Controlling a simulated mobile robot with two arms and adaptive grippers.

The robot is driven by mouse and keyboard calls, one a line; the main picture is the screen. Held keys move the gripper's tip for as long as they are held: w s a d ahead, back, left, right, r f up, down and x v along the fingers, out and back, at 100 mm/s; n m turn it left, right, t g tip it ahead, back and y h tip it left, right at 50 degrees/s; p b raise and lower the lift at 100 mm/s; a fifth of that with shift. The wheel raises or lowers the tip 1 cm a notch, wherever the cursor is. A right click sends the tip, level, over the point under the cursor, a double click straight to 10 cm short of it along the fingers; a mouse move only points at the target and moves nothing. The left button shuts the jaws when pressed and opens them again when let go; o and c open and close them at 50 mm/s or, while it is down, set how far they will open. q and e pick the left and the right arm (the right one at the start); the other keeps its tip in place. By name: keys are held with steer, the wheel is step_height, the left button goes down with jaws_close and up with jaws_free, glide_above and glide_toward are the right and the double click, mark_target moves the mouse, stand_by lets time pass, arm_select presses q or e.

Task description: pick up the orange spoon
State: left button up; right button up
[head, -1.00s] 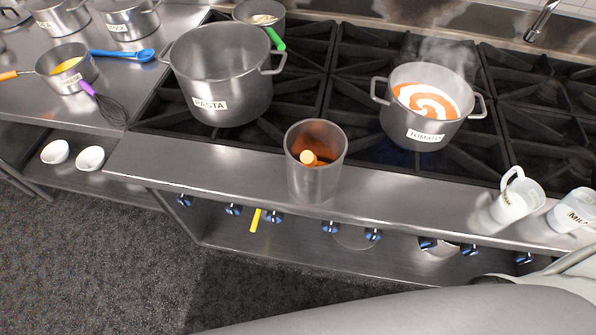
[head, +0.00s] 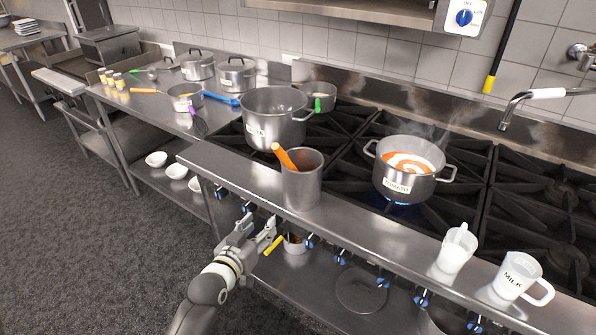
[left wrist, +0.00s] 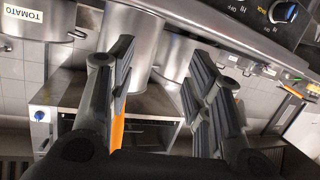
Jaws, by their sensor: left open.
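The orange spoon (head: 285,157) stands tilted in a tall metal canister (head: 302,188) on the front ledge of the stove. Its handle sticks out above the rim to the upper left; its lower end is hidden inside. My left gripper (head: 257,226) is open and empty, in front of the ledge, below and left of the canister, apart from the spoon. In the left wrist view, the open fingers of my left gripper (left wrist: 160,62) show with the canister (left wrist: 138,45) beyond them. An orange strip, apparently the spoon (left wrist: 118,127), is partly hidden behind the left finger. My right gripper is not in view.
A pasta pot (head: 274,118) and a steaming tomato pot (head: 404,171) stand on the burners behind. Two white jugs, one (head: 455,247) and the milk jug (head: 515,277), stand further right on the ledge. Blue knobs (head: 340,257) line the front. The floor at left is clear.

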arm_select(q)
steer(key=t+h, duration=0.2)
glide_toward(283, 162)
step_height(283, 162, down, 4)
step_height(283, 162, up, 4)
steer(key=w, duration=0.1)
steer(key=shift+m, duration=0.4)
steer(key=x, duration=0.2)
steer(key=p+x, duration=0.1)
steer(key=x, duration=0.2)
steer(key=shift+s+d+p, duration=0.15)
steer(key=shift+d+p, duration=0.05)
steer(key=shift+p, duration=0.1)
steer(key=shift+w+d, duration=0.1)
steer(key=shift+w, duration=0.15)
steer(key=shift+w+d+r+p, duration=0.1)
steer(key=shift+w+d+p, duration=0.05)
steer(key=shift+w+p, duration=0.3)
steer(key=p+x, duration=0.1)
steer(key=x, duration=0.2)
steer(key=shift+w+d, duration=0.2)
steer(key=shift+w, duration=0.3)
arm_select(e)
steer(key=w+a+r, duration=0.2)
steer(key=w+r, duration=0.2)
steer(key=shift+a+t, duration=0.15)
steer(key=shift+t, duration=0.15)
